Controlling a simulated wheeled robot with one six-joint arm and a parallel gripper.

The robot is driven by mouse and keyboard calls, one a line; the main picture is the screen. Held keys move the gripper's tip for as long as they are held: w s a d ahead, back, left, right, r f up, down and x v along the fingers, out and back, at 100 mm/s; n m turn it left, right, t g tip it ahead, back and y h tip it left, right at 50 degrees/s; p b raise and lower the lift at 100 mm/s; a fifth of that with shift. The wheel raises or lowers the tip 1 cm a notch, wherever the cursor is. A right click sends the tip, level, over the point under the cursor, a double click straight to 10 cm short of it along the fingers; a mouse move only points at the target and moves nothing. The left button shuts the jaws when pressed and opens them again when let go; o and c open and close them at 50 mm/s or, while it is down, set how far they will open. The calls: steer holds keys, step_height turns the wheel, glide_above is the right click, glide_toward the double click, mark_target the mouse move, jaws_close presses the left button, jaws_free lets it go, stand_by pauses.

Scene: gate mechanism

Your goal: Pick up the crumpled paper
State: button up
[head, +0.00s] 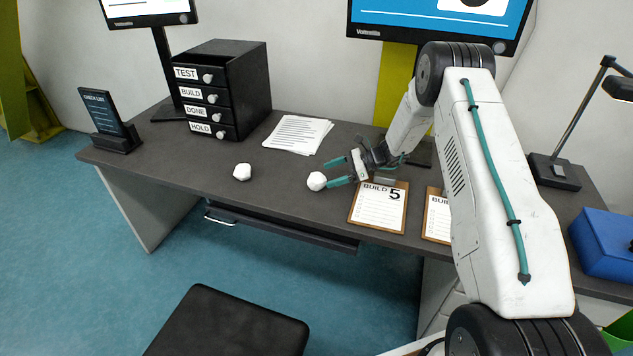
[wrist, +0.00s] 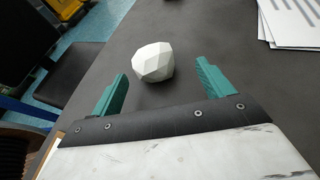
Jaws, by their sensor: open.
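Two crumpled paper balls, white and faceted, lie on the dark desk (head: 170,166). One crumpled paper ball (head: 317,181) is at my gripper's fingertips in the head view. The other paper ball (head: 242,172) lies farther left. My gripper (head: 332,172) is open, low over the desk, with teal fingers pointing left. In the wrist view one paper ball (wrist: 153,62) sits just beyond the open fingers (wrist: 160,82), roughly centred between them. Nothing is held. I cannot tell whether a fingertip touches the ball.
A stack of papers (head: 297,134) lies behind the balls. Clipboards, one marked BUILD 5 (head: 379,207), lie to the right near the front edge. A black drawer unit (head: 255,90) and a checklist stand (head: 108,122) are at the left. A stool (head: 230,325) stands in front.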

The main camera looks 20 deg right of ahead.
mark_target(318, 180)
steer(key=x, duration=0.3)
steer(key=s+x, duration=0.1)
steer(key=x, duration=0.1)
steer(key=shift+a+f, duration=0.1)
steer(key=shift+a, duration=0.05)
steer(key=shift+w+a+f, duration=0.15)
steer(key=shift+w+a, duration=0.05)
steer(key=shift+a, duration=0.15)
steer(key=c, duration=1.1)
